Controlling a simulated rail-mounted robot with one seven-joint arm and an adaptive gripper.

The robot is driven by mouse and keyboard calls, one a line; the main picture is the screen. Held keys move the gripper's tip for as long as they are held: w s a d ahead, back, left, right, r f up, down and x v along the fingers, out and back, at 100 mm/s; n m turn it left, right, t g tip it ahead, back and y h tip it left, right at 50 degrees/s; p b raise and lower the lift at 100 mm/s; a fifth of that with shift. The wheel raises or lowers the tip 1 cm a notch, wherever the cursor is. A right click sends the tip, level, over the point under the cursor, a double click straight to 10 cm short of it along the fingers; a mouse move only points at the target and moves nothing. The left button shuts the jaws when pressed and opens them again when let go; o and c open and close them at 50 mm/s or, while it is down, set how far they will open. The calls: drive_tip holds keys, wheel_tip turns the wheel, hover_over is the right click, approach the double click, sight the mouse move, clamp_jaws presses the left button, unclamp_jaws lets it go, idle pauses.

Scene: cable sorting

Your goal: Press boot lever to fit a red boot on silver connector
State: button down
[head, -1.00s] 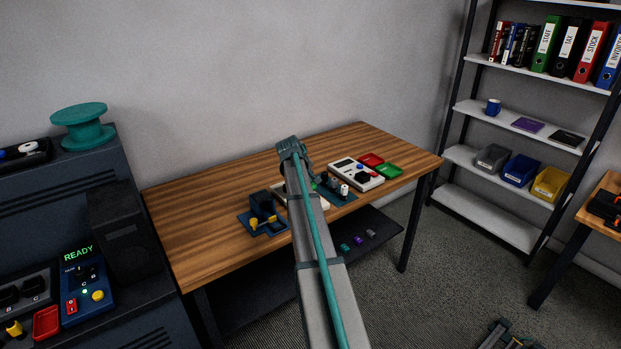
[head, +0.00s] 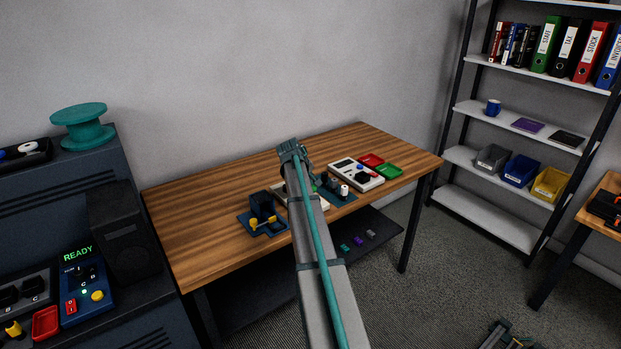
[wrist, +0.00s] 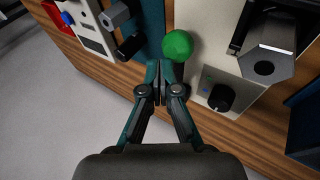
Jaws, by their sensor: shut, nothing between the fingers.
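My gripper (wrist: 163,80) is shut with nothing between its fingers. In the wrist view its tips are just below a round green knob (wrist: 177,45); I cannot tell whether they touch it. The knob sits beside a pale machine (wrist: 203,73) with a black dial (wrist: 221,97) and a grey angular metal part (wrist: 270,65). In the head view my arm covers most of this machine (head: 322,204) and hides the gripper's tips. I cannot make out a red boot or a silver connector in either view.
To the right are a blue base with dark and white parts (head: 344,198), a white panel (head: 368,182), and red (head: 371,159) and green (head: 389,170) trays. The table's left is clear.

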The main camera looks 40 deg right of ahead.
idle(0.3)
drive_tip(key=shift+w+r+p, duration=0.25)
drive_tip(key=shift+r+p, duration=0.1)
drive_tip(key=shift+r, duration=0.35)
drive_tip(key=shift+w+r+p, duration=0.25)
drive_tip(key=shift+r+p, duration=0.1)
drive_tip(key=shift+r, duration=0.35)
drive_tip(key=shift+w+r+p, duration=0.25)
drive_tip(key=shift+r+p, duration=0.1)
drive_tip(key=shift+r, duration=0.35)
drive_tip(key=r, duration=0.1)
drive_tip(key=w+r+p, duration=0.1)
drive_tip(key=r, duration=0.1)
drive_tip(key=r+p, duration=0.1)
drive_tip(key=shift+w+r, duration=0.25)
drive_tip(key=shift+r, duration=0.15)
